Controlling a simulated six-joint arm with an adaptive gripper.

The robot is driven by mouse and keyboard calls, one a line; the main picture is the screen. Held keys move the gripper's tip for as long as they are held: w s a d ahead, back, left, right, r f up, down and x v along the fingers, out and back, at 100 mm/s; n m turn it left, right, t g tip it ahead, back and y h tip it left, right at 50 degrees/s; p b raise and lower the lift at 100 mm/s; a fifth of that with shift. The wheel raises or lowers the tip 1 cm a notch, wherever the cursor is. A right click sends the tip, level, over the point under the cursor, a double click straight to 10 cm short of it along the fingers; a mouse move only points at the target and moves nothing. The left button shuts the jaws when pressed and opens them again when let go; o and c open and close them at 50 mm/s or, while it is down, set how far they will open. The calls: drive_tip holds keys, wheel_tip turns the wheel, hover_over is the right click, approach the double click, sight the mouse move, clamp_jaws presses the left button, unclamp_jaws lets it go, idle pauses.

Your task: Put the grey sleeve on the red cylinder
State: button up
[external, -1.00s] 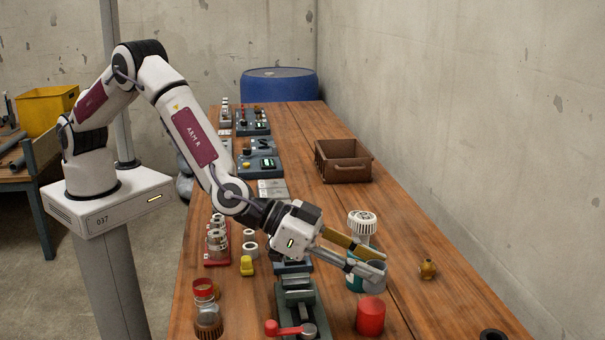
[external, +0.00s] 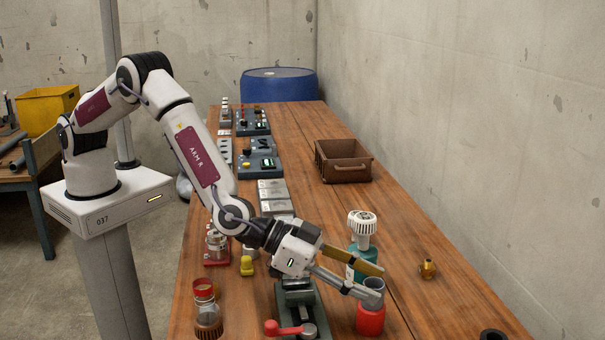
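The grey sleeve (external: 374,285) is a short, open-topped ring at the tips of my gripper (external: 376,281). My gripper is shut on it, one gold finger behind and one grey finger in front. The red cylinder (external: 370,322) stands upright on the table, directly below the sleeve. The sleeve's lower end meets or overlaps the cylinder's top in the picture. I cannot tell whether it sits around the cylinder or just above it, as the grey fingertip and the sleeve hide the cylinder's top.
A teal bottle-like object with a white ribbed cap (external: 362,226) stands close behind the gold finger. A green vise with a red handle (external: 290,329) is left of the cylinder. A brass fitting (external: 428,269) lies to the right. The table right of the cylinder is mostly clear.

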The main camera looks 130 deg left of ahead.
drive_tip(key=shift+r, duration=0.2)
idle(0.3)
drive_tip(key=shift+v, duration=0.8)
drive_tip(key=v, duration=1)
drive_tip(key=shift+s, duration=0.15)
drive_tip(key=shift+d, duration=0.1)
drive_tip(key=s+d+r+m+g+h, duration=0.1)
drive_tip(key=s+d+r+m+h, duration=0.2)
drive_tip(key=s+r, duration=0.6)
drive_tip(key=s+d+r+g+h, duration=0.1)
drive_tip(key=s+d+r+h, duration=0.3)
drive_tip(key=s+r, duration=0.55)
drive_tip(key=s+a+g+y, duration=0.1)
drive_tip(key=s+g, duration=0.1)
drive_tip(key=s, duration=1.4)
drive_tip(key=s+a+f+m+g+y, duration=0.1)
drive_tip(key=s+a+g, duration=0.1)
drive_tip(key=s, duration=1.3)
drive_tip(key=shift+s+f+g, duration=0.25)
drive_tip(key=shift+s+g, duration=0.15)
